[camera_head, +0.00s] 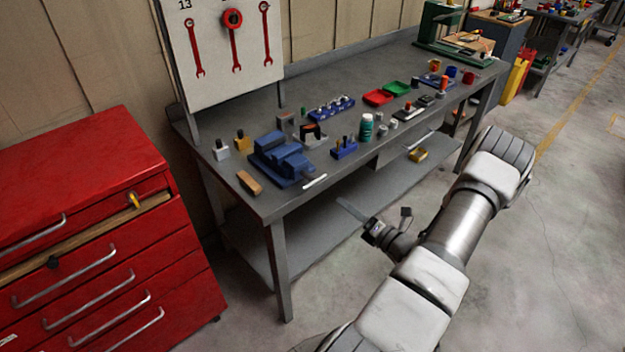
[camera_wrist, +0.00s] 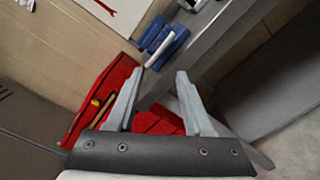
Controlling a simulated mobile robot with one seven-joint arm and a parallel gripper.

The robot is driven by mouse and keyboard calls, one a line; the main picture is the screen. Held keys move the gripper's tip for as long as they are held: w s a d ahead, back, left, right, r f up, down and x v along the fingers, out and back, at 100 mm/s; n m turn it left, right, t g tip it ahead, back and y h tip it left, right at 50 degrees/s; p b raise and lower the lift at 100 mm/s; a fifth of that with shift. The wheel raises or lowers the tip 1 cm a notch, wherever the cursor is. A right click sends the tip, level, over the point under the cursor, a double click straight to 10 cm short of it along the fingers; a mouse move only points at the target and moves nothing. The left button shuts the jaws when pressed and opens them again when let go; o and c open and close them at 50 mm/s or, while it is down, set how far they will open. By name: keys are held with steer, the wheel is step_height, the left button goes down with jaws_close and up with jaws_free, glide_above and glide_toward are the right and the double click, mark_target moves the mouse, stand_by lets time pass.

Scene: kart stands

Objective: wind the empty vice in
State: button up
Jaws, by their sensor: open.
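The blue vice (camera_head: 280,157) stands near the left front corner of the grey workbench. A pale bar (camera_head: 315,181), which looks like its handle, lies at its front by the bench edge. I see nothing clearly held between the jaws, but their gap is too small to judge. In the wrist view the vice (camera_wrist: 153,33) is at the top middle, with the pale bar (camera_wrist: 160,50) just beyond the fingertips in the picture. My gripper (camera_head: 373,209) is open and empty, in front of the bench and apart from the vice. Its two fingers frame the wrist view (camera_wrist: 158,72).
The workbench (camera_head: 236,187) also bears a wooden block (camera_head: 249,183) left of the vice, a blue holder (camera_head: 344,149), a green bottle (camera_head: 366,127) and red and green trays. A red drawer cabinet (camera_head: 90,240) stands left. The floor in front of the bench is clear.

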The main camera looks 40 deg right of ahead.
mark_target(312, 178)
steer(key=w, duration=0.5)
steer(key=w+p, duration=0.1)
steer(key=w, duration=0.4)
steer(key=w+a, duration=0.1)
steer(key=w, duration=0.3)
steer(key=shift+w+a, duration=0.1)
steer(key=shift+w, duration=0.3)
